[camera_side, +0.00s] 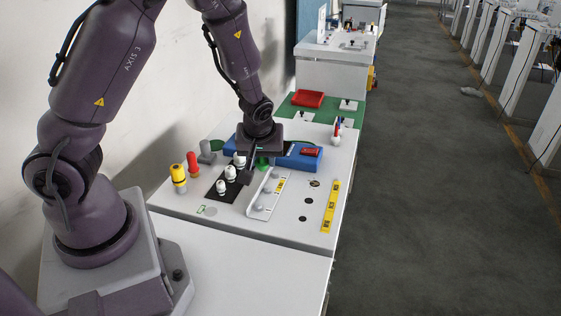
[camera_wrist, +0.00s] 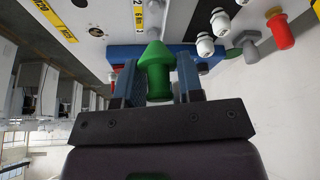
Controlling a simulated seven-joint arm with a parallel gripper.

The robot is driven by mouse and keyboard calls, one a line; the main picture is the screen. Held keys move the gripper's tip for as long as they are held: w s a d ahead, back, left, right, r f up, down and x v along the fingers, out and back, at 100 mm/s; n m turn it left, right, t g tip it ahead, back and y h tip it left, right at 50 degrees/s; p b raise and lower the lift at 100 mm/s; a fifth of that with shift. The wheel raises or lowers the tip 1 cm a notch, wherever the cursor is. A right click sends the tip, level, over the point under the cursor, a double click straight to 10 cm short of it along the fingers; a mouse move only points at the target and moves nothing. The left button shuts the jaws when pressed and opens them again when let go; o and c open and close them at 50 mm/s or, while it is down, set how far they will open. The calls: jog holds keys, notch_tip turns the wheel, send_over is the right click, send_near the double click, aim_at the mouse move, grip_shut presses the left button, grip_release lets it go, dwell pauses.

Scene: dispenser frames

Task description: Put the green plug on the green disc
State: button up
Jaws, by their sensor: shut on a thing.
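The green plug (camera_wrist: 157,68) is between the two fingers of my gripper (camera_wrist: 158,84), which is shut on it; its cone-shaped head shows in the wrist view. In the side view the plug (camera_side: 262,163) shows below my gripper (camera_side: 259,158), in front of the blue block and by the far end of the white tray. I cannot tell how far it is above the table. A flat dark green patch (camera_side: 217,145), likely the green disc, lies at the back left behind the grey plug and is partly hidden.
Yellow (camera_side: 179,180), red (camera_side: 193,165) and grey (camera_side: 207,153) plugs stand at the left. White bulb-shaped pieces (camera_side: 222,187) stand on a black mat. A white tray (camera_side: 273,187) and a blue block (camera_side: 297,161) are close to my gripper.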

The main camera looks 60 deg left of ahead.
jog(key=s+d+r, duration=0.2)
jog(key=s, duration=0.2)
jog(key=s+a+n, duration=0.1)
jog(key=s+a, duration=0.2)
jog(key=a, duration=0.4)
jog(key=s+a+n+g, duration=0.1)
jog(key=s+a, duration=0.2)
jog(key=a, duration=0.4)
jog(key=s+a+n, duration=0.1)
jog(key=s+a, duration=0.2)
jog(key=a, duration=0.4)
jog(key=shift+a+f+n, duration=0.1)
jog(key=shift+a+n, duration=0.2)
jog(key=shift+a, duration=0.05)
jog(key=w+m, duration=0.2)
jog(key=m, duration=0.2)
send_near(216, 142)
jog(key=shift+w+a+f+t, duration=0.2)
jog(key=shift+a+f+t, duration=0.2)
jog(key=shift+a+f, duration=0.7)
jog(key=shift+w+a+f, duration=0.1)
jog(key=shift+w+f, duration=0.05)
jog(key=shift+f, duration=1.55)
jog(key=shift+f, duration=0.15)
